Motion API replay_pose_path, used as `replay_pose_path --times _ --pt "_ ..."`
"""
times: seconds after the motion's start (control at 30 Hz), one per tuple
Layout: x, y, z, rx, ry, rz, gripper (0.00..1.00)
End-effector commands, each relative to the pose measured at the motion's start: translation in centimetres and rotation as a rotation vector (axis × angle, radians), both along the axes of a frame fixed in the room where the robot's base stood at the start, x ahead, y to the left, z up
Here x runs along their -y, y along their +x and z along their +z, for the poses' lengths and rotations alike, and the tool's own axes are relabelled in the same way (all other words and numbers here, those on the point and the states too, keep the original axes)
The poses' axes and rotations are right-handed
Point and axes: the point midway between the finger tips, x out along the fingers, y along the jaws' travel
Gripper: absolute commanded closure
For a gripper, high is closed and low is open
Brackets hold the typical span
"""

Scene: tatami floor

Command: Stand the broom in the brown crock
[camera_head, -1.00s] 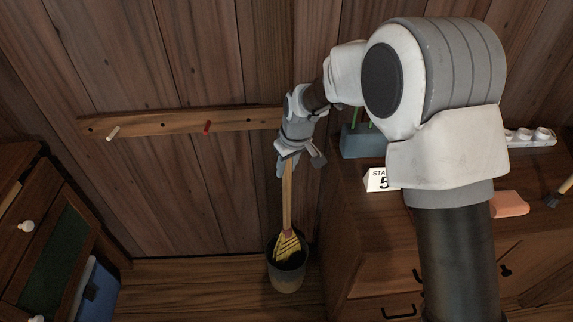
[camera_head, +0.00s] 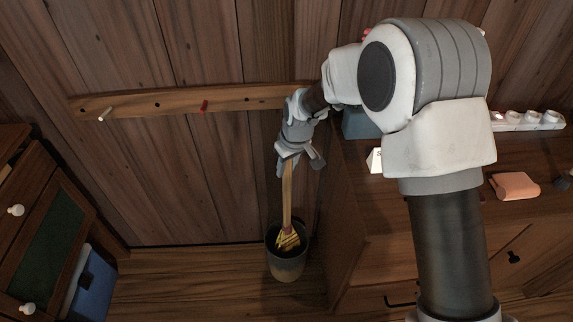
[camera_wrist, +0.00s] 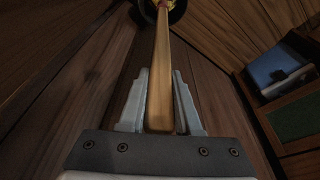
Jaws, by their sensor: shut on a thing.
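The broom (camera_head: 287,200) has a pale wooden handle and yellow bristles, and it hangs nearly upright, bristles down. My gripper (camera_head: 286,165) is shut on the upper handle; the wrist view also shows the handle (camera_wrist: 161,70) between the two fingers of my gripper (camera_wrist: 160,100). The brown crock (camera_head: 286,267) stands on the floor against the wall. The bristles are inside its mouth, below the rim. Whether they touch its bottom is hidden. In the wrist view, part of the crock's dark rim (camera_wrist: 178,12) shows at the top edge.
A wall rail (camera_head: 160,103) with pegs runs behind my gripper. A wooden cabinet (camera_head: 345,220) stands close at the crock's right. At the left are a cabinet with a green panel (camera_head: 50,240) and a blue bin (camera_head: 92,288). Floor left of the crock is clear.

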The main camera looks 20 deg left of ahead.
Motion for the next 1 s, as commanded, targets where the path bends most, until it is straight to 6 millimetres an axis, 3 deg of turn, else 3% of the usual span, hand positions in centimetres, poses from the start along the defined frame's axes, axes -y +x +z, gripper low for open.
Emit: replay_pose_path --times 0.4,0.9,0.93,1.0 --pt "0.0 0.0 -2.7 0.0 0.0 -0.001 1.0" --pt "0.0 0.0 -3.1 0.001 0.001 0.0 1.0" --pt "0.0 0.0 -3.1 0.001 0.001 0.0 0.62" --pt "0.0 0.0 -3.1 0.001 0.001 0.0 0.5"
